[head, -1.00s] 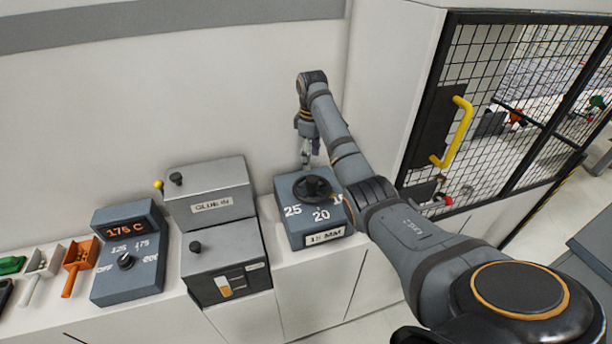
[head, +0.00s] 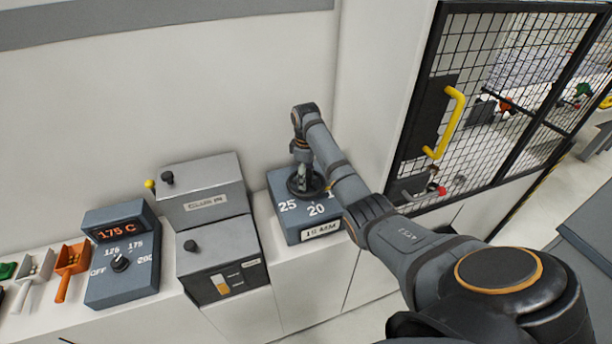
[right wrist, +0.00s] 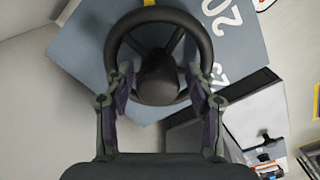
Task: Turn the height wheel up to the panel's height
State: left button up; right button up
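The black height wheel (head: 305,190) sits on top of a blue-grey box (head: 290,232) marked 25 and 20, with a third number partly hidden by my arm. A small plate on its front (head: 321,231) reads 18 MM or similar. My right gripper (head: 303,172) is down at the wheel from above. In the right wrist view the wheel (right wrist: 116,38) fills the top middle, and the gripper (right wrist: 160,82) has its two fingers apart, one on each side of the hub, over the rim. Gaps show beside the hub; rim contact is unclear. My left gripper is out of view. I cannot make out a panel.
Left of the box stand grey glue units (head: 222,278) with black knobs and a temperature box (head: 122,285) showing 175 C. An orange scoop (head: 72,262) lies further left. A mesh door (head: 480,110) with a yellow handle is at the right. A wall rises behind.

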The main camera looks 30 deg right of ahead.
jog(key=shift+c, duration=1.2)
jog(key=shift+w+f, duration=0.1)
jog(key=shift+w, duration=0.05)
jog(key=shift+c, duration=1.1)
jog(key=c, duration=0.4)
jog(key=shift+m, duration=1.1)
jog(key=m, duration=0.5)
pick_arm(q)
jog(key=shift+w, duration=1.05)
pick_arm(e)
jog(key=m, duration=0.4)
jog(key=shift+d, duration=0.1)
jog(key=shift+m, duration=0.5)
